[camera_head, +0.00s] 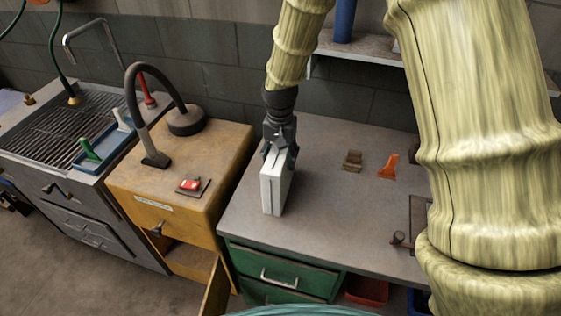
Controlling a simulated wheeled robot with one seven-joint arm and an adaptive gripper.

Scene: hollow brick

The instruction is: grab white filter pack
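The white filter pack (275,188) stands upright on the grey workbench top (330,215), near its left side. It looks like a narrow white block with a dark line down its near face. My gripper (279,154) is at the top of the pack, reaching down from above. Its dark fingers sit over the upper part of the pack, with one finger showing at each side. Whether the fingers press on the pack is too small to tell.
A brown block (352,160) and an orange scraper (388,167) lie to the right on the bench. A yellow cabinet (215,160) with a black hose lamp (186,120) and red switch (191,185) stands left. A shelf (365,45) hangs behind. The bench front is clear.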

